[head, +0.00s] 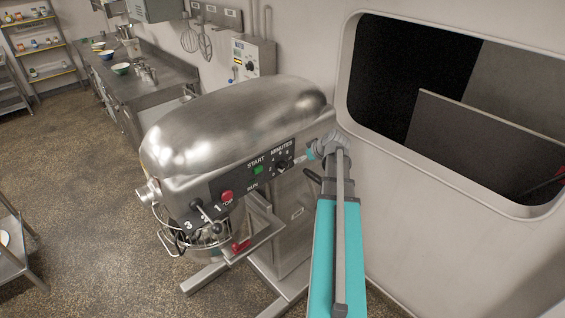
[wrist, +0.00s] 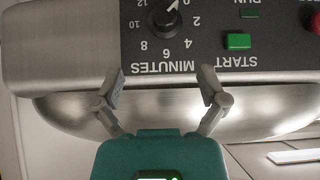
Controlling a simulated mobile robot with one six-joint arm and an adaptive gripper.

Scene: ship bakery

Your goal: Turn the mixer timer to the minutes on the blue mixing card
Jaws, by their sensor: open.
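The mixer timer is a black knob (head: 284,166) on the dark panel of the large steel mixer (head: 215,125), under the word MINUTES. In the wrist view the timer knob (wrist: 164,22) appears upside down near the top edge, among several numbers. Its white pointer line points up and right, close to the 0. My gripper (head: 305,158) is just right of the knob in the head view. In the wrist view my gripper (wrist: 162,80) is open and empty, its fingertips short of the knob and apart from it. I cannot make out a blue mixing card in either view.
A green START button (wrist: 237,41) and a red stop button (head: 226,197) share the panel. A gear lever (head: 200,207) stands lower left. A wall box (head: 253,57) hangs behind the mixer. A window (head: 460,110) is at right. The floor (head: 80,190) at left is mostly clear.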

